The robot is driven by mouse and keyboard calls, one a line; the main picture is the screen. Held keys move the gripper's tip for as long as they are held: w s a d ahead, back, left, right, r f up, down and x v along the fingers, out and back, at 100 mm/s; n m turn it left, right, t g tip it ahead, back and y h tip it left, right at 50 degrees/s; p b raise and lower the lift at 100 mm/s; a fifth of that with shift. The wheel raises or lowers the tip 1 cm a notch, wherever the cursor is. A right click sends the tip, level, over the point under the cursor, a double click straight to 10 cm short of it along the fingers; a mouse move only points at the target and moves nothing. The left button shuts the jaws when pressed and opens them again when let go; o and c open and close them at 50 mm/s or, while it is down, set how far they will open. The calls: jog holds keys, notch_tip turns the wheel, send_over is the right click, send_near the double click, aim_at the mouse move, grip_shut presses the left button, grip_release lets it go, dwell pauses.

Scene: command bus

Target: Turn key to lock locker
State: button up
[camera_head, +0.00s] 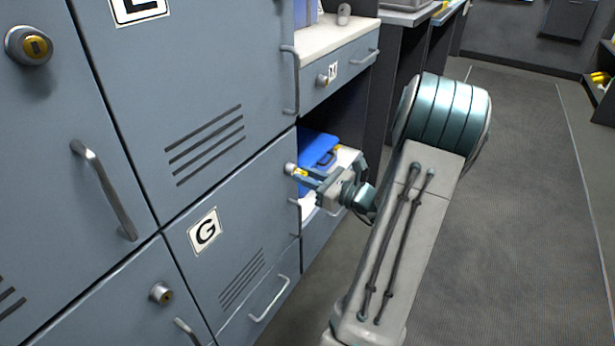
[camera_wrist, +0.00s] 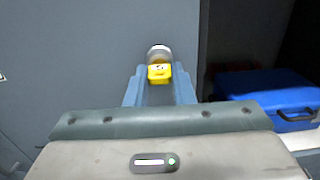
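A yellow key (camera_wrist: 159,74) sits in the round silver lock (camera_wrist: 158,52) of the grey locker marked G (camera_head: 190,237). In the head view the lock (camera_head: 290,169) is at the locker's upper right edge, with the key's yellow just right of it. My gripper (camera_head: 302,177) reaches in from the right. In the wrist view its two blue-grey fingers (camera_wrist: 160,80) stand on either side of the key's head, with no clear gap, and look closed on it. The key's shaft is hidden. The locker G door looks flush with its neighbours.
A blue case (camera_head: 318,148) lies in an open compartment right of the locker; it also shows in the wrist view (camera_wrist: 270,92). A drawer marked N (camera_head: 345,72) is above it. Door handles (camera_head: 105,190) stick out from the lockers. Open floor (camera_head: 525,200) lies to the right.

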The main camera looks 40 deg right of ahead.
jog(key=shift+c, duration=0.7)
jog(key=shift+f+n+b, duration=0.15)
jog(key=shift+n+b, duration=0.15)
jog(key=shift+b, duration=0.05)
jog(key=n+b, duration=0.2)
jog(key=n, duration=0.1)
jog(key=shift+b, duration=0.35)
